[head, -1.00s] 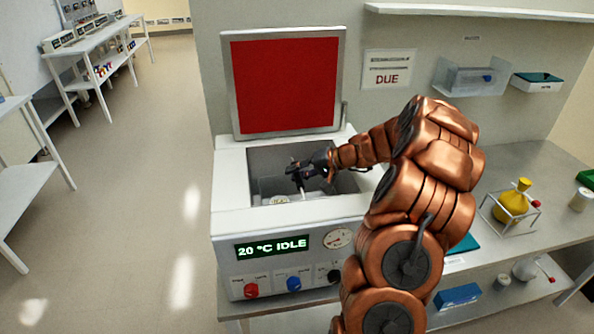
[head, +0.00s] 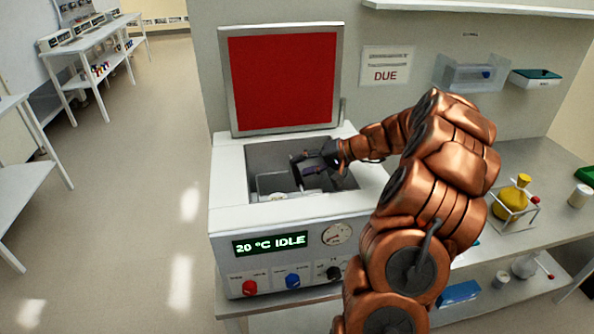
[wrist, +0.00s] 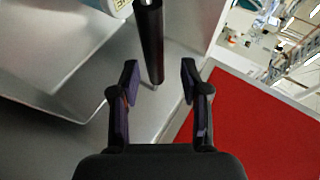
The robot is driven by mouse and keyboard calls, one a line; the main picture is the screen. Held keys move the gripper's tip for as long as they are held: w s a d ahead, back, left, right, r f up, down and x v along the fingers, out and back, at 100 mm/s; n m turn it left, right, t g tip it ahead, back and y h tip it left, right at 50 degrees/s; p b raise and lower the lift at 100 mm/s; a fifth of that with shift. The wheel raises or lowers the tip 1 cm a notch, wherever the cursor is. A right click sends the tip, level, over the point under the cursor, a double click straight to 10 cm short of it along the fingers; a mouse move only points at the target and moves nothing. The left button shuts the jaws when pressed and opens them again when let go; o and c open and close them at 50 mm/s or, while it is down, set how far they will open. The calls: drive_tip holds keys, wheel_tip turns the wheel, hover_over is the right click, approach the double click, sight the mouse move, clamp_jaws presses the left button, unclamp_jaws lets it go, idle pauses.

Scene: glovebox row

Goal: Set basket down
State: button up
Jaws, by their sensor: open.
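The basket (head: 270,196) sits low in the open well of the white bath unit (head: 228,190), at its left side. A white item shows in it. In the wrist view a black rod-like handle (wrist: 149,45), seemingly the basket's, reaches between and beyond my fingertips. A pale labelled item (wrist: 108,6) is cut off at the top edge there. My gripper (head: 308,164) is open over the well, to the right of the white item. In the wrist view its two fingers (wrist: 158,84) stand apart, with gaps beside the handle; I cannot tell whether either touches it.
The bath's red-faced lid (head: 283,80) stands raised behind the well; it also shows in the wrist view (wrist: 245,125). The bath display reads 20 °C IDLE. A yellow flask (head: 511,198) in a wire frame stands on the bench to the right. The floor at left is clear.

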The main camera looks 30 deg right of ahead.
drive_tip(key=b+v, duration=0.2)
drive_tip(key=v, duration=0.6)
drive_tip(key=shift+s+d, duration=0.15)
